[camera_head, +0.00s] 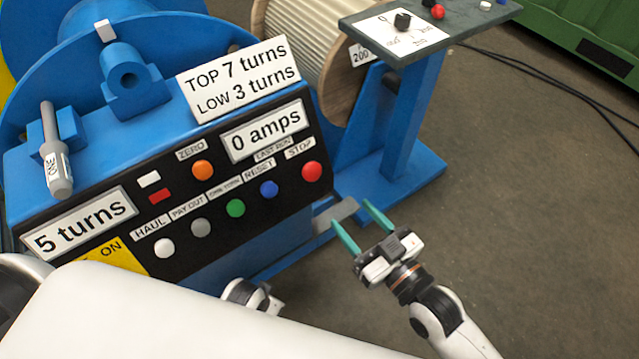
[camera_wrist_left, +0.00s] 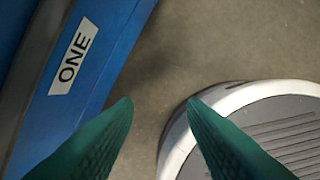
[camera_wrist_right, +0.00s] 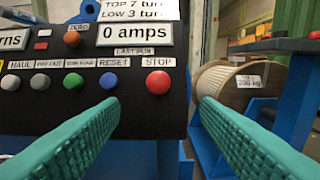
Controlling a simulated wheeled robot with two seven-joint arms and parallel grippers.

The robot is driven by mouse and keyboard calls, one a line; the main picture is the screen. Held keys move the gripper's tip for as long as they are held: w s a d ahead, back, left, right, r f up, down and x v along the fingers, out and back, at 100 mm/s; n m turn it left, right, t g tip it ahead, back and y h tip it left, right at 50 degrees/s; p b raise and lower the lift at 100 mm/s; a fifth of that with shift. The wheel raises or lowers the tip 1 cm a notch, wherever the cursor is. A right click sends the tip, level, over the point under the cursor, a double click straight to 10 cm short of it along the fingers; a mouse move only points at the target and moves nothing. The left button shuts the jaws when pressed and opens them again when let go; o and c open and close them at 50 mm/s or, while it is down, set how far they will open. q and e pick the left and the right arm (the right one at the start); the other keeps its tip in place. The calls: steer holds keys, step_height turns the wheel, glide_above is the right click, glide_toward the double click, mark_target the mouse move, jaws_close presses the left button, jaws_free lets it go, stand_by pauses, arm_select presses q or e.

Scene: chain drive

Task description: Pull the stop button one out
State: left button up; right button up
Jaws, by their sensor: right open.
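The red stop button (camera_head: 312,172) is at the right end of the button row on the black panel, under the word STOP. It also shows in the right wrist view (camera_wrist_right: 158,85), between my fingertips in the picture and beyond them. I cannot tell whether it is pressed in or out. My right gripper (camera_head: 350,211) is open and empty, to the right of the panel and below the button, not touching it. My left gripper (camera_wrist_left: 158,104) shows its two teal fingers apart with nothing between them, beside a blue surface labelled ONE (camera_wrist_left: 74,58).
Haul, pay out, one turn and blue reset (camera_head: 269,188) buttons sit left of the stop button. Displays read "5 turns" (camera_head: 80,222) and "0 amps" (camera_head: 264,132). A rope drum (camera_head: 310,50) and a blue stand (camera_head: 410,115) are behind. The floor at right is mostly clear.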

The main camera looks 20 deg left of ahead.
mark_target(314, 171)
arm_select(q)
steer(key=r, duration=0.2)
steer(key=w+r+b, duration=0.1)
steer(key=r, duration=0.1)
steer(key=shift+r, duration=0.15)
arm_select(e)
steer(key=x, duration=1.1)
steer(key=shift+w+a+r, duration=0.1)
steer(key=shift+a, duration=0.25)
steer(key=c, duration=1.2)
arm_select(q)
steer(key=shift+r, duration=0.1)
arm_select(e)
jaws_close()
steer(key=shift+s+d+r+p, duration=0.25)
steer(key=shift+d+p, duration=0.15)
steer(key=shift+p, duration=0.45)
arm_select(q)
step_height(314, 171, down, 6)
steer(key=s, duration=0.1)
steer(key=shift+s, duration=0.4)
steer(key=shift+a, duration=0.1)
arm_select(e)
steer(key=o, duration=1.2)
jaws_free()
steer(key=shift+s+d, duration=0.1)
